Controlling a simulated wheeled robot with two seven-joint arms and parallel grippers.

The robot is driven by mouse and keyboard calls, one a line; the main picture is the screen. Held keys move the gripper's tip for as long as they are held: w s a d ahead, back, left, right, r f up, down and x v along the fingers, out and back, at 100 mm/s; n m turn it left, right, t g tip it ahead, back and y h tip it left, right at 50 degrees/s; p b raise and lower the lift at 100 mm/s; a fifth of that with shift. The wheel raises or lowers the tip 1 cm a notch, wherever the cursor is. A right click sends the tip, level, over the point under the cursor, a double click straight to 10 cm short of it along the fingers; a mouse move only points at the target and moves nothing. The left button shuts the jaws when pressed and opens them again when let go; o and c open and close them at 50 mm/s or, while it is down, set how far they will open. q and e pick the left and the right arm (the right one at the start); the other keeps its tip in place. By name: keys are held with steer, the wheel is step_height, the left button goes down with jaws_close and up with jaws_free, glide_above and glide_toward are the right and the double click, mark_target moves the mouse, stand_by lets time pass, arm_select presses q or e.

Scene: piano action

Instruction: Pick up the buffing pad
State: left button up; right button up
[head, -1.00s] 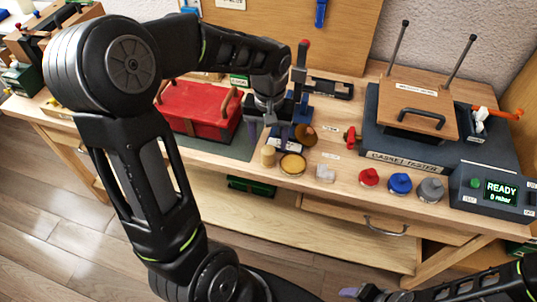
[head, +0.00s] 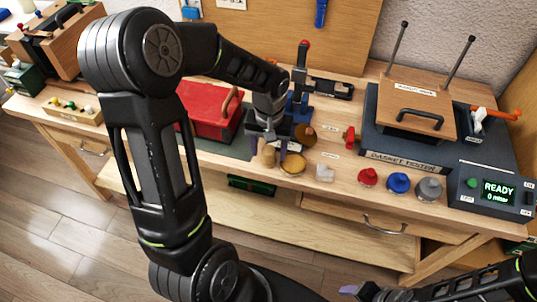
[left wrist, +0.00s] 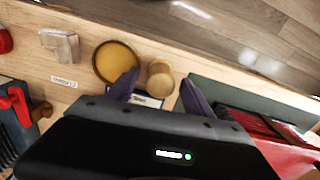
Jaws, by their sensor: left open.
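A small tan cylinder with a rounded top, which looks like the buffing pad (head: 268,157), stands near the front edge of the bench. It also shows in the left wrist view (left wrist: 160,76). My left gripper (head: 268,147) is open above it, pointing down. In the left wrist view the pad appears between the two fingertips (left wrist: 158,88), a little beyond them, with no clear contact. My right gripper (head: 352,291) shows only a fingertip at the bottom of the head view, so its opening is hidden.
A round tan dish (head: 292,164) stands close beside the pad, near one finger. A red toolbox (head: 206,112) lies to the left. A clear block (head: 325,173) and red, blue and grey knobs (head: 398,183) stand right, before the gasket tester (head: 405,160).

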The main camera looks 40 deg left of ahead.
arm_select(q)
steer(key=shift+c, duration=0.6)
jaws_close()
